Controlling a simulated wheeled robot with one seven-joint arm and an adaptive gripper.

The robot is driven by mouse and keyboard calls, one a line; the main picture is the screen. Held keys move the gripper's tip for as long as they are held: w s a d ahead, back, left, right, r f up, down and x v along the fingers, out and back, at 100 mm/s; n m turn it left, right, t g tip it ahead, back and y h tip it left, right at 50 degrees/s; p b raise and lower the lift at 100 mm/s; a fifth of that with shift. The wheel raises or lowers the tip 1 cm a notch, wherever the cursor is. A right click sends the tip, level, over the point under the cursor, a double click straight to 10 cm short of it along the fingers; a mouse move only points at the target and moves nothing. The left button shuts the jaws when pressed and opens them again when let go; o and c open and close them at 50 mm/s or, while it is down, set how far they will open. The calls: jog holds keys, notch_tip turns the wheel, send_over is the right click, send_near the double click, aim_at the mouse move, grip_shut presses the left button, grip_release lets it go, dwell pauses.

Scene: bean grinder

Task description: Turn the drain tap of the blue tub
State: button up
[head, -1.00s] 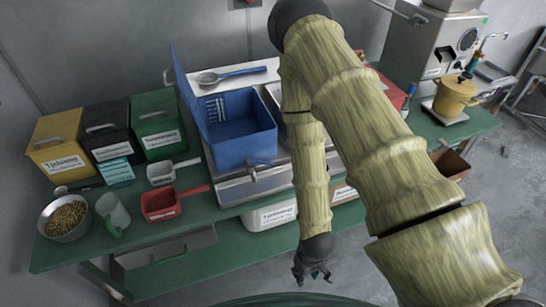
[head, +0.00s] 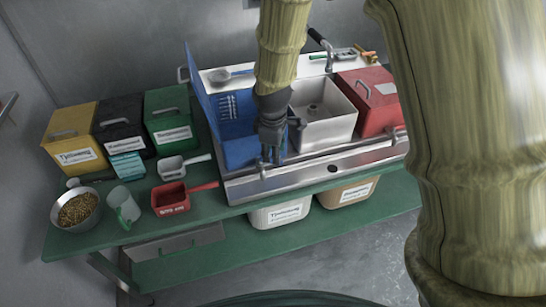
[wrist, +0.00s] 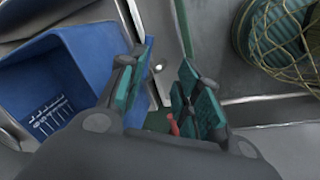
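The blue tub (head: 240,152) stands on the metal sink unit, its lid raised at the left; my arm covers its right part. It also shows in the wrist view (wrist: 85,65) on the left. A small metallic drain tap (head: 262,171) shows low at the tub's front. My gripper (head: 275,156) points down at the tub's front right corner, just above the tap. In the wrist view my gripper (wrist: 165,62) has its two teal-padded fingers apart. A small shiny spot shows between them; I cannot tell whether it is the tap. Contact cannot be told.
A pale basin (head: 325,112) and a red bin (head: 368,102) stand right of the tub. Left are yellow (head: 75,140), black (head: 120,128) and green (head: 168,125) bins, scoops, and a bowl of beans (head: 76,210). A faucet (head: 322,45) rises behind.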

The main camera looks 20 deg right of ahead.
notch_tip(320, 180, up, 4)
jog(key=w+n, duration=0.1)
jog(key=shift+w+d+f+p, duration=0.1)
jog(key=shift+w+f+p, duration=0.35)
jog(key=shift+f, duration=1.35)
jog(key=shift+w+d+f+p, duration=0.15)
jog(key=shift+w+f+p, duration=0.25)
jog(key=shift+f, duration=1.35)
jog(key=shift+w+d+f+p, duration=0.1)
jog(key=shift+w+f+p, duration=0.35)
jog(key=shift+f, duration=1.35)
jog(key=shift+s, duration=0.15)
grip_shut()
